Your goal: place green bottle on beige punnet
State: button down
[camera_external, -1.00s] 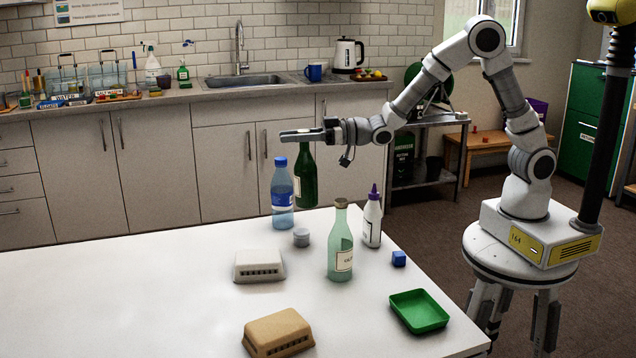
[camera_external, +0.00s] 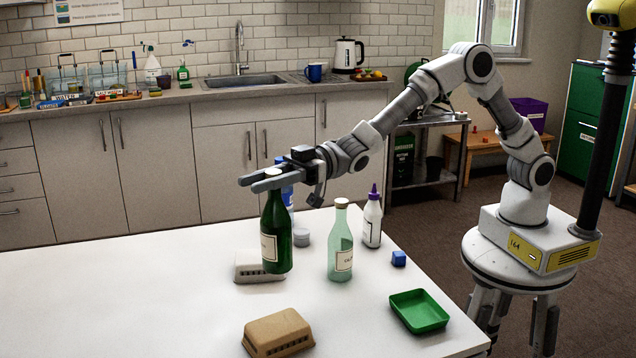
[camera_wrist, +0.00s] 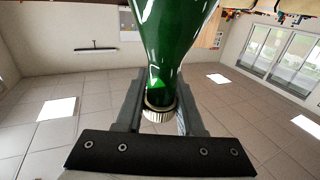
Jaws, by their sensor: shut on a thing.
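My gripper (camera_external: 250,182) is shut on the neck of the dark green bottle (camera_external: 275,240), which hangs upright below the fingers. In the wrist view the bottle (camera_wrist: 172,40) and its cap show between the two fingers (camera_wrist: 160,108). The beige punnet (camera_external: 278,333), a tan box lying bottom up with slots along its side, is on the white table (camera_external: 140,305) near the front edge. The bottle is behind it and in the picture covers part of a whitish punnet (camera_external: 245,271). I cannot tell how high the bottle's base is.
A pale green clear bottle (camera_external: 340,255), a white bottle with purple cap (camera_external: 372,222), a grey lid-like piece (camera_external: 301,237), a blue cube (camera_external: 398,258) and a green tray (camera_external: 419,311) stand to the right. A blue-labelled bottle (camera_external: 287,190) is partly hidden behind. The table's left is clear.

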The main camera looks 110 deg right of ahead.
jog(key=w+a+f+b, duration=0.2)
jog(key=a+f, duration=0.4)
jog(key=f, duration=0.2)
jog(key=shift+w+a, duration=0.15)
jog(key=shift+a, duration=0.2)
jog(key=shift+f, duration=0.2)
jog(key=shift+f+b, duration=0.15)
jog(key=shift+b, duration=0.25)
jog(key=c, duration=0.5)
grip_release()
